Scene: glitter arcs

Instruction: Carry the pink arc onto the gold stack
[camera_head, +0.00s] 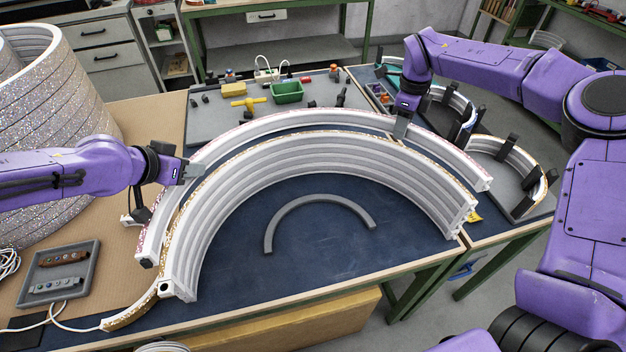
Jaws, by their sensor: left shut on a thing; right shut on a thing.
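The pink arc (468,168) is a long white curved piece with pink glitter along its edge. It lies behind and around the outer side of the gold stack (300,158), whose layered white arcs have gold glitter on top. My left gripper (188,174) is shut on the pink arc's left part. My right gripper (401,126) is shut on its right part. The two follow nearly the same curve, with the pink arc further back. I cannot tell how far it is above the table.
A small grey arc (318,200) lies on the dark blue table (330,245) inside the stack's curve. A tall glittery ring stack (70,110) stands at left. A grey tray (58,272) is at front left. A green bin (287,92) and tools lie behind.

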